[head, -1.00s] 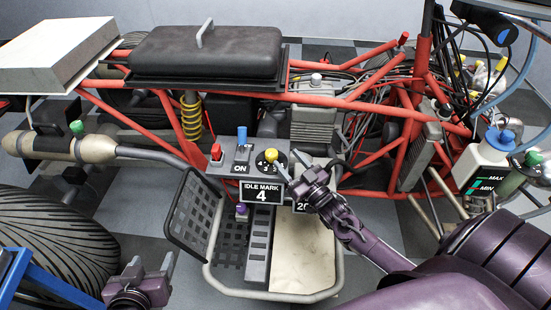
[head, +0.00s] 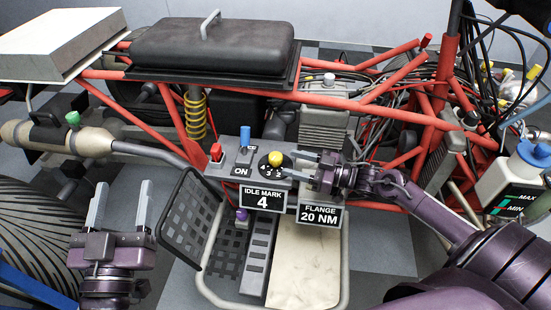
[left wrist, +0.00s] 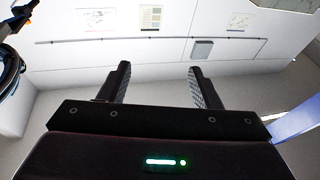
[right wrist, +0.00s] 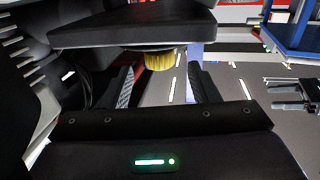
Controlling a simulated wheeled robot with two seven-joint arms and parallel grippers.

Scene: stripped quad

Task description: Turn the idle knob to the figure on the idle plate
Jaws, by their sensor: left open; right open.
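The idle knob (head: 275,158) is yellow and sits on a round black dial with white figures, on the grey panel. Its pointer setting is too small to read. The idle plate (head: 262,200) below it reads "IDLE MARK 4". My right gripper (head: 291,165) is open, just right of the knob, fingers pointing left at it. In the right wrist view the ribbed yellow knob (right wrist: 160,60) shows ahead, between the open fingertips (right wrist: 160,72); I see no grip on it. My left gripper (head: 123,180) is open and empty at the lower left, fingers pointing up, away from the panel.
A red button (head: 216,152) and a blue switch (head: 245,135) marked ON stand left of the knob. A "FLANGE 20 NM" plate (head: 320,215) hangs below my right gripper. Red frame tubes (head: 330,98) run behind the panel. A large tyre (head: 35,230) lies left of my left gripper.

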